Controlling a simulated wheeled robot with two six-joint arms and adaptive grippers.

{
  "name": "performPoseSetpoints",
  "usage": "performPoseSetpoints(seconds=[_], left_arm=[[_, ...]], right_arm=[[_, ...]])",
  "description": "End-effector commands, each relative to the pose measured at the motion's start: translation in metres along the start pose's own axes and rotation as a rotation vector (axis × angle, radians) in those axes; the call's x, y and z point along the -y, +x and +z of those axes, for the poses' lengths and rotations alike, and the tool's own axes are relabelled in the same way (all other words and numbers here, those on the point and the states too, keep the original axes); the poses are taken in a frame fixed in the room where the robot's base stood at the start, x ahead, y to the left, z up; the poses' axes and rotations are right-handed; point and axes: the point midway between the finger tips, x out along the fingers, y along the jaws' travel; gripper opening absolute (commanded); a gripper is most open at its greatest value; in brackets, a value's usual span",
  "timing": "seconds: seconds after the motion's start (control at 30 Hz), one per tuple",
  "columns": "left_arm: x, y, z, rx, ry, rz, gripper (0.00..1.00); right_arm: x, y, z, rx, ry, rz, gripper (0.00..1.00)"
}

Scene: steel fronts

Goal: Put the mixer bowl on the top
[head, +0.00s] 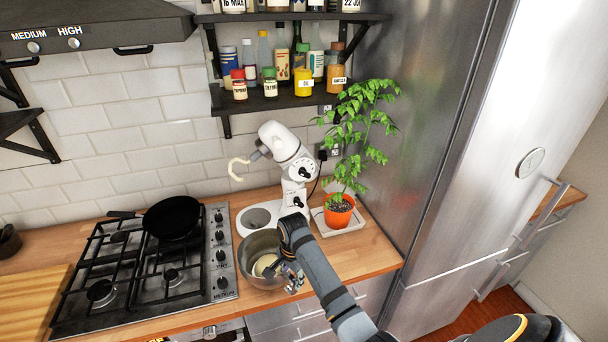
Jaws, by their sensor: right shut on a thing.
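The steel mixer bowl (254,247) is at the front of the wooden worktop (350,254), just in front of the white stand mixer (291,160). Something pale shows inside it. My right gripper (290,277) is shut on the bowl at its right side; the wrist hides part of the rim. I cannot tell whether the bowl touches the worktop. The mixer's head is tilted up with its pale hook out to the left, and the round seat (257,219) in its base is empty. My left gripper is not in view.
A gas hob (142,268) with a black pan (172,217) lies left of the bowl. A potted plant (338,214) on a white tray stands right of the mixer, next to the steel fridge (440,120). Shelves with jars (270,84) hang above.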

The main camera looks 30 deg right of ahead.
Motion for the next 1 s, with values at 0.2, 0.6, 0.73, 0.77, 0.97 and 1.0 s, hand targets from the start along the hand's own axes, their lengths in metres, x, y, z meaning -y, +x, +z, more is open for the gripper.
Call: performPoseSetpoints(seconds=[0.2,0.6,0.73,0.77,0.97,1.0], left_arm=[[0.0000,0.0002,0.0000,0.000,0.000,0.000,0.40],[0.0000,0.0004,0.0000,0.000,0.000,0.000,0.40],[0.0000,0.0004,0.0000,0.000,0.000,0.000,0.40],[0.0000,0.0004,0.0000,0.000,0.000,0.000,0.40],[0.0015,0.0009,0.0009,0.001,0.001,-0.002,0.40],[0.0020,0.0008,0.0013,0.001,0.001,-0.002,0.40]], right_arm=[[0.0019,0.0001,-0.0003,-0.001,0.000,-0.007,0.00],[0.0010,0.0016,0.0000,0.000,0.000,-0.004,0.58],[0.0005,0.0021,0.0000,0.000,0.000,-0.002,0.67],[0.0005,0.0021,0.0000,0.000,0.000,-0.002,0.67],[-0.0020,0.0043,0.0004,0.002,0.000,0.006,0.67],[-0.0014,0.0019,0.0002,0.001,0.000,0.004,0.67]])
